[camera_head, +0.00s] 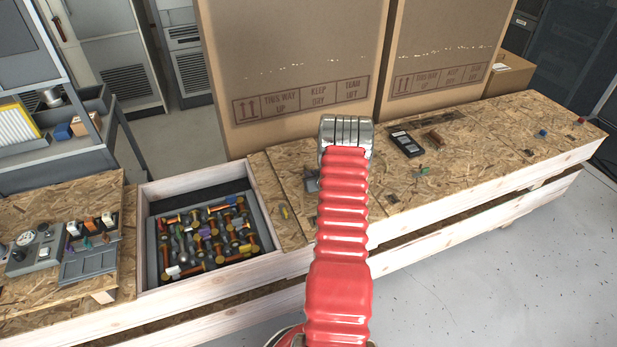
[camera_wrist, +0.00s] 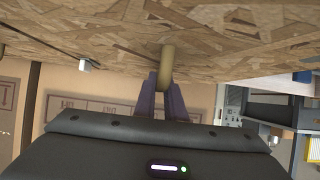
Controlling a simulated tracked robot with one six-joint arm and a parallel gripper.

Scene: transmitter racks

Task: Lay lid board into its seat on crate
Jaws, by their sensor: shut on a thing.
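The crate (camera_head: 212,291) has pale wooden walls and an open top. Inside it lies a grey tray full of colourful pieces. In the wrist view, my gripper (camera_wrist: 166,88) has its dark purple fingers shut on a tan, rounded handle (camera_wrist: 167,64). The handle is against a flecked chipboard surface, the lid board (camera_wrist: 225,42), which fills the top of that view. In the head view, my red arm hides the gripper and the handle. Chipboard panels lie right of the crate opening; I cannot tell there which is the lid board, or whether it is raised.
Tall cardboard boxes (camera_head: 285,60) stand behind the bench. A dark handheld device (camera_head: 407,144) and small parts lie on the chipboard top at right. A control panel (camera_head: 38,249) sits left of the crate, and a grey shelf rack (camera_head: 60,140) stands behind it. Open floor lies front right.

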